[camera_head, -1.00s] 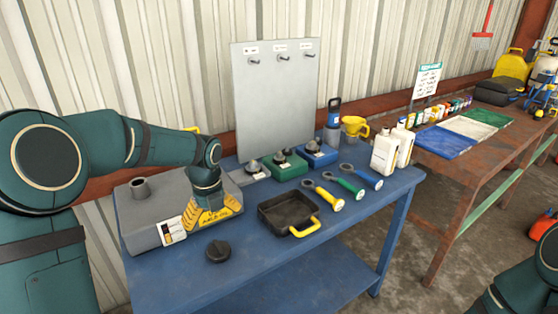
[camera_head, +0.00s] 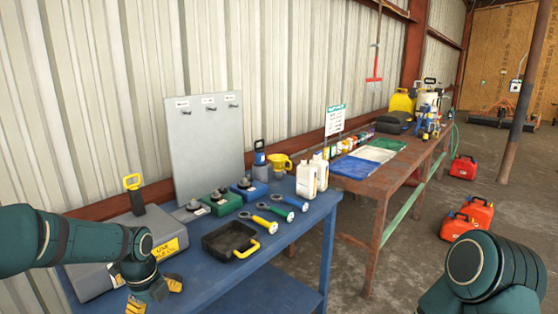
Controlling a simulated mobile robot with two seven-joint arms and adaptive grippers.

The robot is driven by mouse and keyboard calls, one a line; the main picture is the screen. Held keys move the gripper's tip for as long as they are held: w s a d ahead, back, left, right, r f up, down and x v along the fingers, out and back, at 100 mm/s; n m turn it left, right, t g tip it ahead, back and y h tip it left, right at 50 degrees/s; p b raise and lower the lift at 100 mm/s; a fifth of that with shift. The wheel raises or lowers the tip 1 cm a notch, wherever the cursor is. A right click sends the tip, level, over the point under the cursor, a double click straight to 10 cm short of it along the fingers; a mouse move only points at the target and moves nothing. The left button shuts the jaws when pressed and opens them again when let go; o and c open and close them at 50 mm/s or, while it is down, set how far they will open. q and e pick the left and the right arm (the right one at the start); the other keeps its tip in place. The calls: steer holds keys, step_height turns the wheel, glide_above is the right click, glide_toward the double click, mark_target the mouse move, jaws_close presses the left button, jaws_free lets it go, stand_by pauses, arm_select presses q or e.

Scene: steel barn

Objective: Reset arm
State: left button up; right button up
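My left arm comes in from the left over the near left end of the blue workbench (camera_head: 265,277). Its gripper (camera_head: 155,294) is low in the picture, with two yellow-marked fingers apart and nothing visible between them. It is in front of a grey tank (camera_head: 90,281) with a yellow label (camera_head: 171,248). My arm hides part of the tank. My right arm (camera_head: 485,275) is at the lower right; its gripper is out of view.
The bench holds a black pan (camera_head: 226,240), several ring-ended tools, white bottles (camera_head: 307,180), a yellow funnel (camera_head: 279,162) and a yellow-handled tool (camera_head: 133,183). A grey board (camera_head: 205,135) stands behind. A brown table (camera_head: 350,188) and red cans (camera_head: 478,210) are to the right.

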arm_select(q)
steer(key=d+f+n+h, duration=0.1)
steer(key=d+f+n, duration=0.35)
steer(key=f, duration=0.25)
steer(key=s+d+f+n+t+h, duration=0.1)
steer(key=s+d+f+n+h, duration=0.1)
steer(key=s+d+f+n, duration=1.2)
steer(key=shift+s+f+n, duration=0.95)
steer(key=shift+s+n, duration=0.35)
steer(key=shift+n, duration=1.95)
